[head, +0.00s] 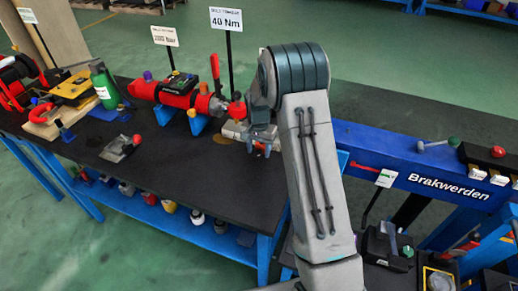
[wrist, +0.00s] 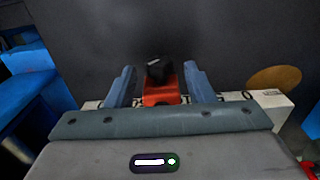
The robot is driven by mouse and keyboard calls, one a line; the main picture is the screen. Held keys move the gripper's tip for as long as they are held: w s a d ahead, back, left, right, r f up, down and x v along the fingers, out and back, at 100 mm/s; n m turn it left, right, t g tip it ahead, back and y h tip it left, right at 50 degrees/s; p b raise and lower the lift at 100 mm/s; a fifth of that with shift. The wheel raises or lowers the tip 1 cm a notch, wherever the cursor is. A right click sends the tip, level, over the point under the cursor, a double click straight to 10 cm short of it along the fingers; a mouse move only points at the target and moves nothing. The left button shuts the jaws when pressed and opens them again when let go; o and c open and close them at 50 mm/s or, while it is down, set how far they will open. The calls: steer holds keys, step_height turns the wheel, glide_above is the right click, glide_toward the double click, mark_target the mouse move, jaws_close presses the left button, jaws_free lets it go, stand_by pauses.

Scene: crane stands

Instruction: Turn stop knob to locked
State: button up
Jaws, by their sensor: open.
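My gripper (head: 262,144) hangs over the front-right part of the black table, at the end of my grey arm. In the wrist view my gripper (wrist: 160,78) is open, with one blue-grey finger on each side of a red-orange block (wrist: 160,94). A small black knob-like piece (wrist: 157,70) with a pale mark sits at the block's far end, between the fingertips. It looks like the stop knob, but I cannot be sure. I see no clear contact with either finger. In the head view my gripper mostly hides this spot.
A pale block with printed marks (wrist: 270,98) lies under the gripper. A red tool on blue supports (head: 180,92) and a "40 Nm" sign (head: 226,19) stand to the left and behind. The black table (head: 185,168) is clear at front. A blue "Brakwerden" beam (head: 400,170) is at right.

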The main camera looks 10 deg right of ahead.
steer(key=shift+f, duration=0.35)
steer(key=c, duration=1)
